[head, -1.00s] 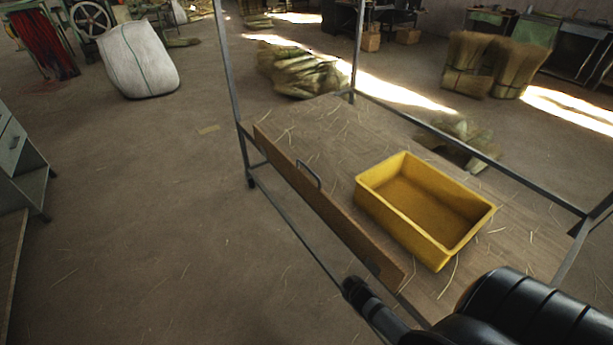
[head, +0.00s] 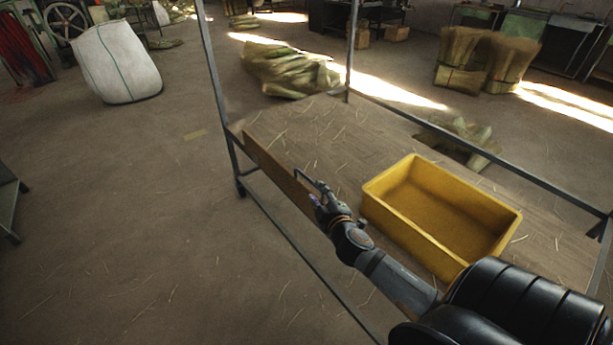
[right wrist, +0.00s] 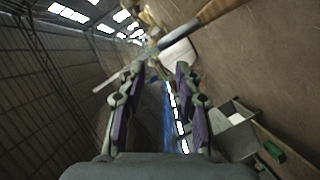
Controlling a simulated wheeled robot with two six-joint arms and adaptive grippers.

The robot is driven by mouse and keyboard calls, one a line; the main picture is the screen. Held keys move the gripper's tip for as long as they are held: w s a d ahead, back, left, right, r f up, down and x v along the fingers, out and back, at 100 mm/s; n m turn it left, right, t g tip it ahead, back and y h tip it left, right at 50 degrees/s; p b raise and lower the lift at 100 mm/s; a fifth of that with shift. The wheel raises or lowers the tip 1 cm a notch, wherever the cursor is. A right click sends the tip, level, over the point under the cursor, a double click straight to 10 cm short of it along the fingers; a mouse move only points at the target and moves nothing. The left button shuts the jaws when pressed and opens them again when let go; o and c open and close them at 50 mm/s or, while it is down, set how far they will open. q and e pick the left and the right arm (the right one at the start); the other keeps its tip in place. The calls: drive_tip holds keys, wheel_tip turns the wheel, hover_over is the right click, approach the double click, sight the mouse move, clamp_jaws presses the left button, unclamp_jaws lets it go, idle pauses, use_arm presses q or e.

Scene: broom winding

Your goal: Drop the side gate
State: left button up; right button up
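The side gate (head: 279,172) is a long brown wooden board standing upright along the left edge of the cart's deck. A dark metal handle (head: 307,178) sticks up on it, partly hidden by my gripper. My right gripper (head: 318,193) is at the near end of this handle; whether it touches is not clear. In the right wrist view the two fingers of my right gripper (right wrist: 160,72) stand apart, with nothing clearly held between them. My right forearm hides the near part of the gate. My left gripper is out of view.
A yellow bin (head: 440,212) stands on the cart deck (head: 330,125), right of my forearm. Metal posts (head: 212,90) and rails (head: 470,155) frame the cart. Straw bundles and a white sack (head: 117,62) are on the floor.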

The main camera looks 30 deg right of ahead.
sight(309, 181)
drive_tip(key=x, duration=0.9)
drive_tip(key=shift+w+f, duration=0.15)
drive_tip(key=shift+w, duration=0.2)
drive_tip(key=shift+c, duration=0.2)
clamp_jaws()
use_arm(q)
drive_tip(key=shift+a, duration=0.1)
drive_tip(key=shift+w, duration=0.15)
